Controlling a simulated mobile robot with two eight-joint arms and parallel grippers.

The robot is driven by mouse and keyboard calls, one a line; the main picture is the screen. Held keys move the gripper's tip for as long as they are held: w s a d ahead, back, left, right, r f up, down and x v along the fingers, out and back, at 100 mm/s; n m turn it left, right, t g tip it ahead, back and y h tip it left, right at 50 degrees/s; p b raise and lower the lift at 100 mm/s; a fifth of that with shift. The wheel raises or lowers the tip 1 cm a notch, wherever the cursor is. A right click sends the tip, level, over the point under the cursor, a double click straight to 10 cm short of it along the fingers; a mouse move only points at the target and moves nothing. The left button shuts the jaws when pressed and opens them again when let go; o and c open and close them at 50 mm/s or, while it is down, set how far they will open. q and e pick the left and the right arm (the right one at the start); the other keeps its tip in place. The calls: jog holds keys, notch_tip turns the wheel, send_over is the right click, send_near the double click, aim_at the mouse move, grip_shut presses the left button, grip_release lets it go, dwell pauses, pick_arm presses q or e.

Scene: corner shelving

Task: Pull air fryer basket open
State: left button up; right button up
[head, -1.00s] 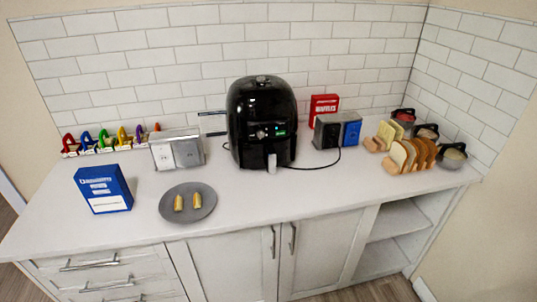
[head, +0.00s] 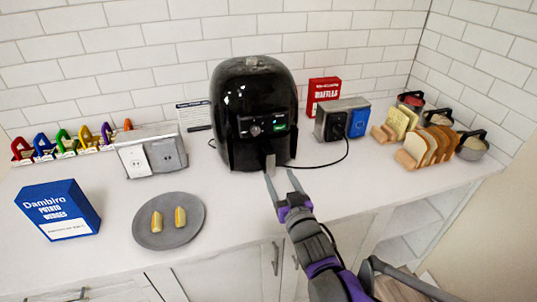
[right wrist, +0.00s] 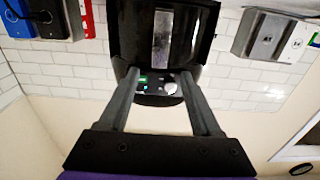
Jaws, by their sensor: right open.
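The black air fryer (head: 255,100) stands upright on the counter against the tiled wall, its front facing me. Its basket handle (head: 270,162) is a short grey grip low on the front, partly overlapped by a fingertip. My right gripper (head: 281,175) is open and empty, its fingertips at or just in front of the handle; contact cannot be told. In the right wrist view, which is upside down, the handle (right wrist: 162,38) lies between the lines of the two fingers, beyond the tips of the gripper (right wrist: 158,75). The basket looks closed. My left gripper is out of view.
A grey plate (head: 145,222) with two yellow rolls and a blue box (head: 58,210) are at left. Outlet boxes (head: 150,155) (head: 340,120) stand either side of the fryer; a black cable runs at right. Bread slices (head: 435,145) stand further right. The counter front is clear.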

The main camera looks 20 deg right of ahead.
aim_at(271, 159)
jog(key=w, duration=0.9)
jog(key=shift+w+a, duration=0.15)
jog(key=shift+w, duration=0.1)
grip_shut()
dwell(1.0)
